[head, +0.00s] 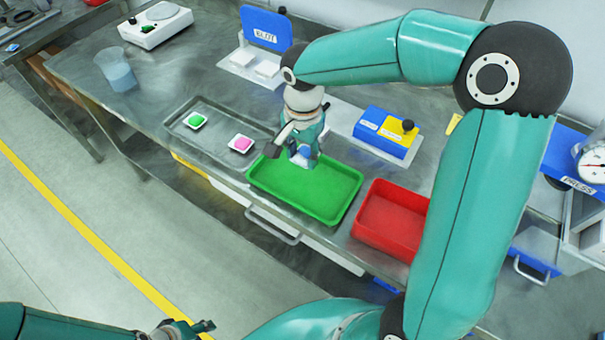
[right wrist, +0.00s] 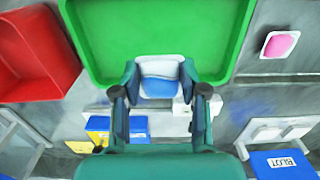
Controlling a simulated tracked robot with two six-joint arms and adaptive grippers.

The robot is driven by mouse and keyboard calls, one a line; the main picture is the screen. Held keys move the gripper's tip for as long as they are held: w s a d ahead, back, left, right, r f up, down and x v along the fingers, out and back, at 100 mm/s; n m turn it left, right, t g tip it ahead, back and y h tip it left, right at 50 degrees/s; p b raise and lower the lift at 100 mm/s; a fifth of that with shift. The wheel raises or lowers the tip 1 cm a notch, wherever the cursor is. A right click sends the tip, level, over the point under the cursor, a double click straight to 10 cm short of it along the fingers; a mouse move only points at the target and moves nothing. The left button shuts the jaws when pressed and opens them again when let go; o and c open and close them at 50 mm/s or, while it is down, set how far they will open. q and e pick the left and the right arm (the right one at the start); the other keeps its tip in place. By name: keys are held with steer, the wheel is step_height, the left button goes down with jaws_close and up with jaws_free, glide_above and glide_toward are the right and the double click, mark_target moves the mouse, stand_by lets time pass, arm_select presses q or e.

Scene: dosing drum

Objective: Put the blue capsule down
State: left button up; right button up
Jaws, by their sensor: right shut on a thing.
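The blue capsule (head: 305,152) is in my right gripper (head: 301,157), above the far part of the green tray (head: 330,205). In the right wrist view the blue capsule (right wrist: 159,87) shows with a white rim between the two fingertips, which are shut on it at both sides. The green tray (right wrist: 105,45) lies behind it there. I cannot tell whether the capsule touches the tray floor. My left gripper (head: 203,327) is at the bottom edge of the head view, away from the bench, and I cannot make out its jaws.
A red tray (head: 390,215) stands right of the green one. A grey tray (head: 205,142) to the left holds a green piece (head: 196,120) and a pink piece (head: 241,143) in white dishes. A blue-and-yellow box (head: 385,130) and a beaker (head: 116,70) stand on the bench.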

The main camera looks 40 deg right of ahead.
mark_target(302, 184)
step_height(302, 184, down, 9)
steer(key=shift+s+r+p, duration=0.1)
steer(key=shift+p, duration=0.2)
steer(key=o, duration=0.9)
steer(key=shift+o, duration=0.2)
step_height(302, 184, up, 10)
steer(key=shift+r+b, duration=0.25)
steer(key=shift+b, duration=0.1)
steer(key=shift+r, duration=0.75)
